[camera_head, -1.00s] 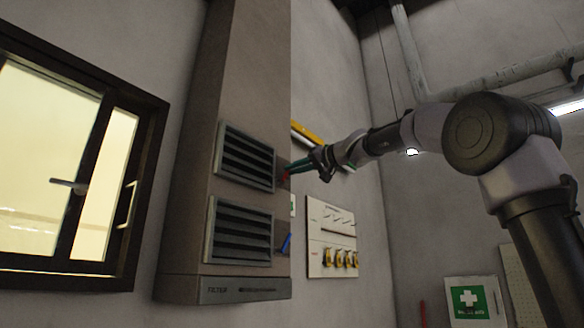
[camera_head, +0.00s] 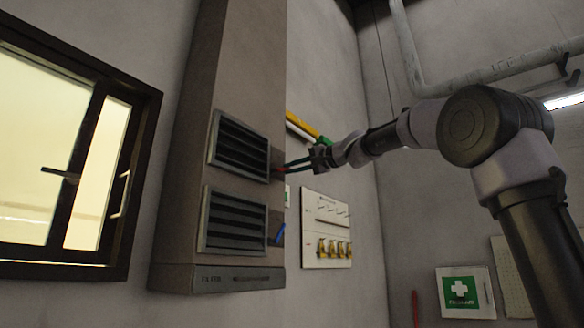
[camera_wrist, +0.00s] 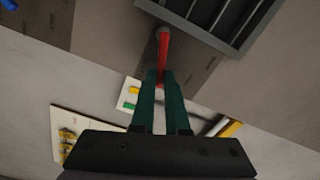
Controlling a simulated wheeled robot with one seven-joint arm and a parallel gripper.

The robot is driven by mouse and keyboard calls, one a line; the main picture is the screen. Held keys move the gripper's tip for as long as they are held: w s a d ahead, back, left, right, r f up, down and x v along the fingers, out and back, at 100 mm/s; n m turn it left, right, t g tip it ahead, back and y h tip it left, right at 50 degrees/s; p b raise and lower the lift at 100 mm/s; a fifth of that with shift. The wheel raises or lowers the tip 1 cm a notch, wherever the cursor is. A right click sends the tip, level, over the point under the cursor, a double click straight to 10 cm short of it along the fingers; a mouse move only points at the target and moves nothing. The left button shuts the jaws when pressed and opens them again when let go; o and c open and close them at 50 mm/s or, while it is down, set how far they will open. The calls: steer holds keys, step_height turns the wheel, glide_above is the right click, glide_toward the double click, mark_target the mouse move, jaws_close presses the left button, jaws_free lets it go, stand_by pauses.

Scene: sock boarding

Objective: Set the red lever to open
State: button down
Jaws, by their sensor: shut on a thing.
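The red lever (camera_wrist: 164,52) sticks out from the side face of the brown duct, close to the upper vent, in the wrist view. In the head view only a small red bit of the lever (camera_head: 279,170) shows at the duct's right edge. My gripper (camera_wrist: 163,78) has its two green fingers shut on the lever's outer end. In the head view my gripper (camera_head: 293,166) reaches in from the right at that spot. The fingers hide the end of the lever.
The brown duct (camera_head: 185,190) carries an upper vent (camera_head: 240,147) and a lower vent (camera_head: 233,222). A blue lever (camera_head: 280,234) sits below the red one. A wall panel with yellow knobs (camera_head: 325,215) and yellow and white pipes (camera_head: 300,126) are behind my gripper. A window (camera_head: 75,256) is at left.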

steer(key=shift+f, duration=0.1)
stand_by(0.4)
steer(key=c, duration=0.9)
jaws_free()
steer(key=v, duration=1)
steer(key=shift+s+d, duration=0.3)
steer(key=s+d+f+g+h, duration=0.1)
steer(key=s+d+f+h, duration=0.3)
steer(key=f, duration=1)
steer(key=s+d+f+g+h, duration=0.1)
steer(key=s+d+f+h, duration=0.3)
steer(key=s+f, duration=0.7)
steer(key=s+d+f+g+h, duration=0.1)
steer(key=s+d+f+h, duration=0.3)
steer(key=f, duration=1.4)
steer(key=shift+s+d+m+g, duration=0.15)
steer(key=shift+s+d+g, duration=0.05)
steer(key=shift+s+d, duration=0.65)
steer(key=shift+s+d+m+g, duration=0.2)
steer(key=shift+s+d, duration=0.45)
steer(key=shift+s, duration=0.3)
